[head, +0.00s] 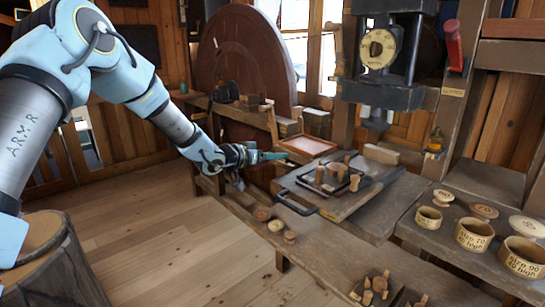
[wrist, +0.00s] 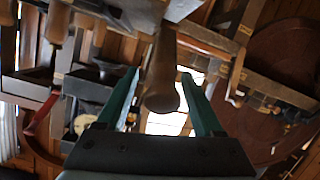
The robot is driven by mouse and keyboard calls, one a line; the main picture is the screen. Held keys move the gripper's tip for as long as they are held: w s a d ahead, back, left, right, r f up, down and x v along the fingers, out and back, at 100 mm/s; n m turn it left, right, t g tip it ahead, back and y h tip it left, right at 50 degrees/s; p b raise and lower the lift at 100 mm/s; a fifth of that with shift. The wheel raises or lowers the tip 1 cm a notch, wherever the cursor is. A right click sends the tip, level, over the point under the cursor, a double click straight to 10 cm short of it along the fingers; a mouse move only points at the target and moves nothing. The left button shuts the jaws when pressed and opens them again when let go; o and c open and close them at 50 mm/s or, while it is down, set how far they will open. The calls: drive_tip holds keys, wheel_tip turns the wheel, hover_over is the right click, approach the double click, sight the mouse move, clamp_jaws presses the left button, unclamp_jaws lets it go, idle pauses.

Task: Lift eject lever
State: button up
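My gripper (head: 270,156) is at the left end of the workbench, pointing right in the head view. In the wrist view its two teal fingers (wrist: 160,92) are apart. A round wooden handle (wrist: 162,75) shows between them, with gaps on both sides; I cannot tell its distance, or whether it is the eject lever. A black loop handle (head: 297,203) sticks out at the front left of the board on the bench, below and right of my gripper. A red handle (head: 453,45) hangs on the press's right side, well away from my gripper.
The board (head: 345,205) bears a black-framed tray with several wooden pegs. The dark press (head: 385,95) stands behind it. Labelled size rings (head: 474,234) stand at the right. Loose spools (head: 276,225) lie on the front bench. A large red-brown disc (head: 235,60) stands behind.

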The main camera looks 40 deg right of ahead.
drive_tip(key=shift+a, duration=0.1)
drive_tip(key=shift+w+a, duration=0.1)
drive_tip(key=shift+a, duration=0.2)
drive_tip(key=b+v, duration=0.3)
drive_tip(key=v, duration=0.7)
